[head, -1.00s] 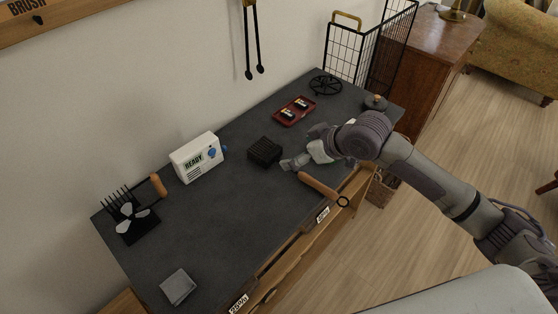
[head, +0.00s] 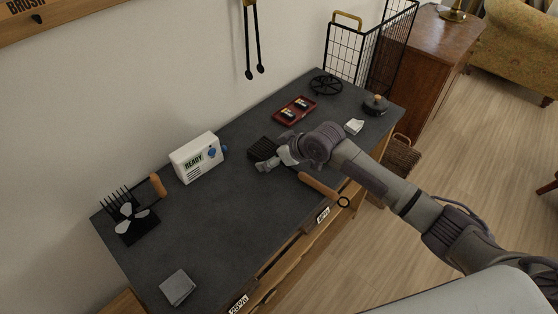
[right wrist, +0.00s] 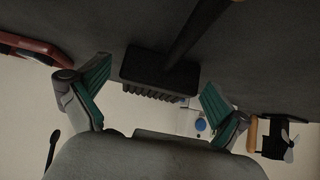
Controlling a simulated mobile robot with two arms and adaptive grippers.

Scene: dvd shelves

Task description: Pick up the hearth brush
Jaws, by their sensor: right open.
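The hearth brush lies on the dark tabletop, its black bristled head (head: 262,149) toward the wall and its wooden handle (head: 320,186), with a ring at the end, toward the front edge. My right gripper (head: 272,159) is over the table beside the brush head and hides part of the shaft. In the right wrist view the brush head (right wrist: 160,72) shows between and beyond the two open green-padded fingers (right wrist: 153,95), with the shaft running up and right. Contact cannot be told. My left gripper is not in view.
A white READY box (head: 196,158) stands left of the brush. A red tray (head: 294,111), a black trivet (head: 325,85), a white block (head: 354,126) and a dark lidded pot (head: 376,105) are further right.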

